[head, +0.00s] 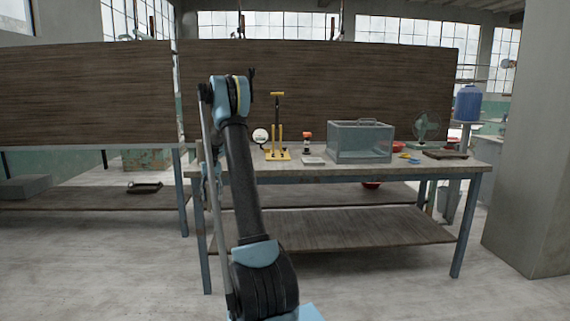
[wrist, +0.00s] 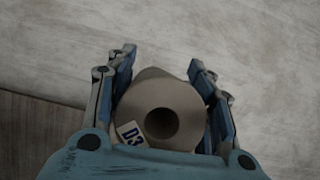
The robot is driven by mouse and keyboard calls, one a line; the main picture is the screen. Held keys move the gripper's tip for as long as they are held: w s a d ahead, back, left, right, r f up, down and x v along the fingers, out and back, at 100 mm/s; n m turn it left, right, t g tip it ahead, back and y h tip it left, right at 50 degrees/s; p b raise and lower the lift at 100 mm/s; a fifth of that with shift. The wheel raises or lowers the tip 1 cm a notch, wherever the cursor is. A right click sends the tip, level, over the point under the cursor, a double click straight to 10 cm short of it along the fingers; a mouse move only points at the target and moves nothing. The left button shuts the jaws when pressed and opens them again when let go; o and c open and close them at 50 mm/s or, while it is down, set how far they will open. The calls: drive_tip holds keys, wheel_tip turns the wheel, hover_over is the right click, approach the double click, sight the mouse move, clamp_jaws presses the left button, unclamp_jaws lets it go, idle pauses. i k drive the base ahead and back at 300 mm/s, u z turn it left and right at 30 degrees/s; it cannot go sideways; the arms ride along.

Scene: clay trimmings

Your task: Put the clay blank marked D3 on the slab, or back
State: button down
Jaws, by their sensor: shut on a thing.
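The clay blank marked D3 (wrist: 185,101) is grey-brown and round with a dark hole in its near end. Its white label with blue "D3" shows at lower left in the wrist view. My gripper (wrist: 161,64) is shut on it, one blue-padded finger on each side. Pale floor shows beyond the fingers. In the head view my arm rises in front of the table's left end, and I cannot make out the blank there. A thin dark brown board (head: 446,154) lies at the table's right end; I cannot tell whether it is the slab.
The table (head: 300,172) holds a yellow-and-black press (head: 277,130), a round dial (head: 260,135), a small scale (head: 313,160), a clear box (head: 360,142) and a green fan (head: 426,126). A blue container (head: 467,103) stands at right. Brown wood (wrist: 35,135) shows at left in the wrist view.

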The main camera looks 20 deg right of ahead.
sight(312, 159)
drive_tip(key=u, duration=0.45)
drive_tip(key=k, duration=1.15)
drive_tip(key=z, duration=1.15)
drive_tip(key=i, duration=1)
drive_tip(key=u, duration=0.05)
